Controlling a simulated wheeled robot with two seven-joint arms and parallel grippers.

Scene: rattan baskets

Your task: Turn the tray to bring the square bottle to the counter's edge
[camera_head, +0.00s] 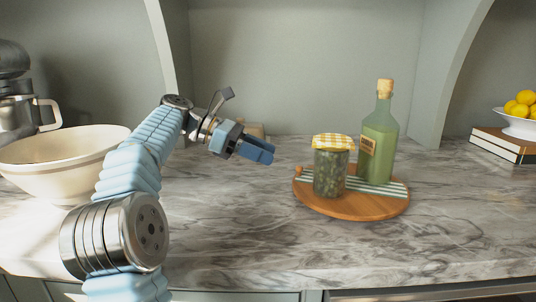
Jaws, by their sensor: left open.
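A round wooden tray (352,208) lies on the marble counter (235,225), right of centre. A striped cloth (392,189) lies across it. A green square bottle (383,145) with a cork and a yellowish label stands upright on the tray's back right part. A jar (329,174) with a yellow checked cloth lid stands at its front left and hides part of the tray. A small knob-like part (297,170) shows at the tray's left rim. My left gripper (266,152) is above the counter, left of the tray and apart from it; its fingers point right. My right gripper is not in view.
A large cream bowl (62,165) stands at the left, with a mixer (15,95) behind it. A small tan object (253,130) is partly hidden behind my left gripper. Books (500,146) bear a bowl of lemons (521,125) at the right. The counter in front of the tray is clear.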

